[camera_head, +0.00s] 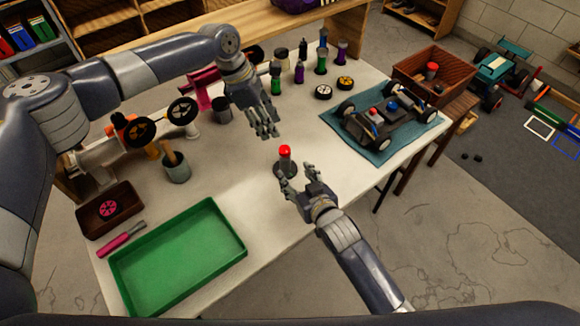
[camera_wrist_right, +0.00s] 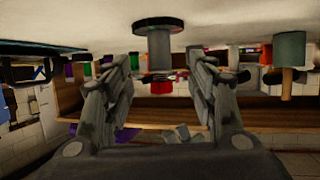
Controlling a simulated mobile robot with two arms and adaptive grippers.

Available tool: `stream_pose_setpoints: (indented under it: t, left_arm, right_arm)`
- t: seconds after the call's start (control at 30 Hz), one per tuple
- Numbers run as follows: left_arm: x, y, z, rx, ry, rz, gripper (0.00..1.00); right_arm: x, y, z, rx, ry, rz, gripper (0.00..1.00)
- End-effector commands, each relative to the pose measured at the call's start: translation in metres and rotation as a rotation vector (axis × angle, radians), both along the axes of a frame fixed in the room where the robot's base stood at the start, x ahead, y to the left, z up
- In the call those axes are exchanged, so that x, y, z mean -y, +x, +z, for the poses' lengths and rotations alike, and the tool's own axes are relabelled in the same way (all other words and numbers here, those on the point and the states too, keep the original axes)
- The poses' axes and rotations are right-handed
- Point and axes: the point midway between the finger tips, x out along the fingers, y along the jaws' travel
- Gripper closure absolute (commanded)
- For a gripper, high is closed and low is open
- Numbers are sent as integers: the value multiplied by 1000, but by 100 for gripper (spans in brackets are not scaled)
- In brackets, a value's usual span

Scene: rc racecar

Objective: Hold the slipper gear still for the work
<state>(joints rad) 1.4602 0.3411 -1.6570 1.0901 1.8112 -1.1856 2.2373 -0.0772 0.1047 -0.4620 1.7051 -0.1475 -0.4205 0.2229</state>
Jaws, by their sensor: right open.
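A small upright stand with a dark round base, a grey post and a red top (camera_head: 285,153) is on the white table near the middle. In the right wrist view, which shows the scene upside down, a thin disc sits by the red top (camera_wrist_right: 161,88); I cannot tell whether it is the slipper gear. My right gripper (camera_head: 292,181) is open and empty just in front of the stand, its fingers apart on either side of the post in the wrist view. My left gripper (camera_head: 264,132) hangs above the table behind the stand; its finger gap is unclear. A pink gear-like wheel (camera_head: 107,208) lies in a brown tray.
A green tray (camera_head: 180,258), a pink-handled tool (camera_head: 118,241) and a grey cup (camera_head: 176,168) are at left. An RC car (camera_head: 378,120) stands on a teal mat (camera_head: 338,125) at right. Bottles (camera_head: 320,62) and wheels (camera_head: 323,92) are at the back. The table between stand and green tray is clear.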

Motion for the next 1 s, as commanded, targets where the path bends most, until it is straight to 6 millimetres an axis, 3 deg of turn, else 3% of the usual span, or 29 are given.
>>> stream_pose_setpoints:
  t: [0.5, 1.0]
  left_arm:
    - [0, 0, 0, 0, 0, 0, 67]
    - [0, 0, 0, 0, 0, 0, 67]
  right_arm:
    - [-25, 63, -27, -1, 1, -2, 48]
    - [-30, 77, -34, -1, 1, -2, 48]
